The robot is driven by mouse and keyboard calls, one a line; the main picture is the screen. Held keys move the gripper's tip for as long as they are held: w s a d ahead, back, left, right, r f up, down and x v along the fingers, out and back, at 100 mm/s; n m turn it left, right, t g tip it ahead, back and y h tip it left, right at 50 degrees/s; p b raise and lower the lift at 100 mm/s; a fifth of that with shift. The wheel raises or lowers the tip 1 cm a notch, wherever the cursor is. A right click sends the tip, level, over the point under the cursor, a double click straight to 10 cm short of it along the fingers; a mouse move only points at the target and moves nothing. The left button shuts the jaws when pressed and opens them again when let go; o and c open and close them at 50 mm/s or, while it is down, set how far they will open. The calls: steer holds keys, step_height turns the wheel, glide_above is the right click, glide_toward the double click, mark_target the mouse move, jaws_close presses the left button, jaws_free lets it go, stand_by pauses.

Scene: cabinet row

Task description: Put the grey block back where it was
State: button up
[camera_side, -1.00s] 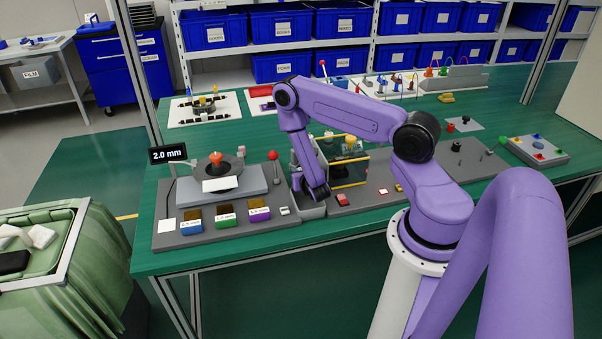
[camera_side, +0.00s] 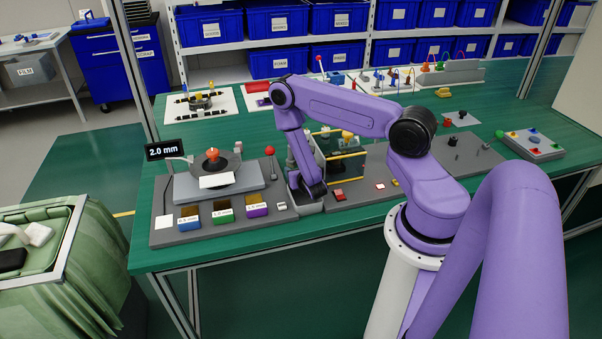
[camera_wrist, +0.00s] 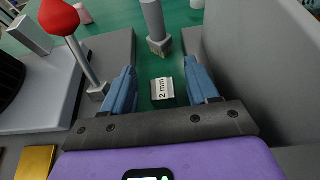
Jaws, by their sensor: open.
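A small grey block (camera_wrist: 163,90) marked "2 mm" shows in the wrist view on a green strip between two grey surfaces. My gripper (camera_wrist: 161,86) is open, with one blue finger on each side of the block. A gap shows between the block and each finger, and its height below the fingertips is hard to judge. The block cannot be made out there.
A red-knobbed lever (camera_wrist: 60,18) stands left of my gripper and a grey post (camera_wrist: 153,22) stands ahead. A tall grey wall (camera_wrist: 262,70) is close on the right. A display (camera_side: 168,149) reads 2.0 mm. Coloured labelled blocks (camera_side: 222,214) lie on the left board.

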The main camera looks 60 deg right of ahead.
steer(key=shift+r, duration=0.4)
steer(key=v, duration=1.1)
steer(key=shift+s+a+r, duration=0.15)
steer(key=shift+s+a, duration=0.1)
step_height(320, 180, up, 15)
steer(key=a+m+g+h, duration=0.3)
steer(key=m+g+h, duration=0.15)
steer(key=m, duration=0.35)
steer(key=s+a+r+m+g+y, duration=0.2)
steer(key=s+a+r+m+y, duration=0.1)
steer(key=s+a+y, duration=0.4)
steer(key=s+a+r+m+g+y, duration=0.2)
steer(key=s+a+y, duration=0.5)
steer(key=s+a, duration=0.4)
steer(key=shift+a+r+m+g, duration=0.4)
steer(key=shift+r+m, duration=0.3)
steer(key=shift+r, duration=0.25)
